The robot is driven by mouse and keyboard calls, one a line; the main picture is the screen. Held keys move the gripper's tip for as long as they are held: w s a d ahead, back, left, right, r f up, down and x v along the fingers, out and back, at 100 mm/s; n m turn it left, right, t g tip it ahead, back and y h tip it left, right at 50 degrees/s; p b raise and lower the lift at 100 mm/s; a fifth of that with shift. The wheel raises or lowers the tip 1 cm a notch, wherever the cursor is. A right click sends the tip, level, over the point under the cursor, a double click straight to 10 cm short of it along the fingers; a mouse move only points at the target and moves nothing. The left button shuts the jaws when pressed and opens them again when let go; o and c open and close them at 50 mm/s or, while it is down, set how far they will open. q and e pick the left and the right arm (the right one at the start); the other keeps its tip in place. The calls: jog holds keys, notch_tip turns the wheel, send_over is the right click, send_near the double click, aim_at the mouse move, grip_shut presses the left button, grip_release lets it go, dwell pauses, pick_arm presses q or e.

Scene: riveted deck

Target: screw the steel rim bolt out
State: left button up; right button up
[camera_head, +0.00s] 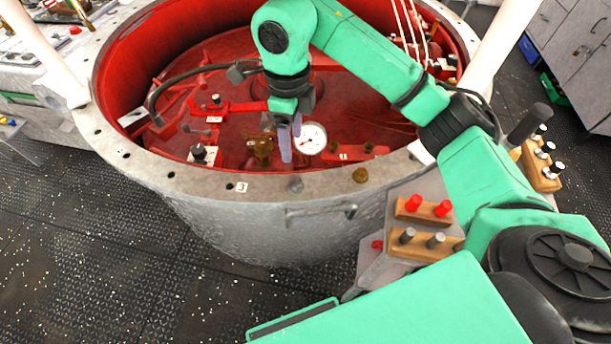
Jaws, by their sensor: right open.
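The steel rim bolt (295,184) is a small grey head on the front rim of the large round vessel (215,186). A brass-coloured bolt (361,175) sits on the same rim to its right. My right gripper (290,154) comes in from the right with its fingers pointing down. The fingers are open and empty, and show just behind the steel bolt in the picture, apart from it. My left gripper is not in view.
Inside the red vessel are a white-faced gauge (312,138), a brass valve (262,149) and a black knob (199,152). Wooden holders with red pegs (424,208) and grey pegs (420,240) stand at right. White posts rise beside the rim. The dark floor at left is clear.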

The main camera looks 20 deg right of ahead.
send_over(296, 180)
jog(key=f, duration=0.6)
jog(key=shift+s+b, duration=0.3)
notch_tip(296, 180, down, 8)
jog(key=shift+w+r+p, duration=0.1)
jog(key=shift+w+p, duration=0.05)
jog(key=shift+p, duration=0.6)
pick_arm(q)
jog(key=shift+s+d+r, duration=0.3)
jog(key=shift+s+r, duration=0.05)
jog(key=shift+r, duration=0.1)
pick_arm(e)
jog(key=shift+c, duration=0.3)
grip_shut()
jog(key=n+b, duration=0.1)
jog(key=b, duration=0.1)
jog(key=shift+w+f+b, duration=0.1)
jog(key=shift+f+b, duration=0.25)
jog(key=shift+b, duration=0.05)
jog(key=shift+r+n, duration=0.2)
jog(key=shift+n, duration=0.2)
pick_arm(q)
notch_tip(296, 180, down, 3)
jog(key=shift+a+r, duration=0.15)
pick_arm(e)
jog(key=shift+r, duration=0.1)
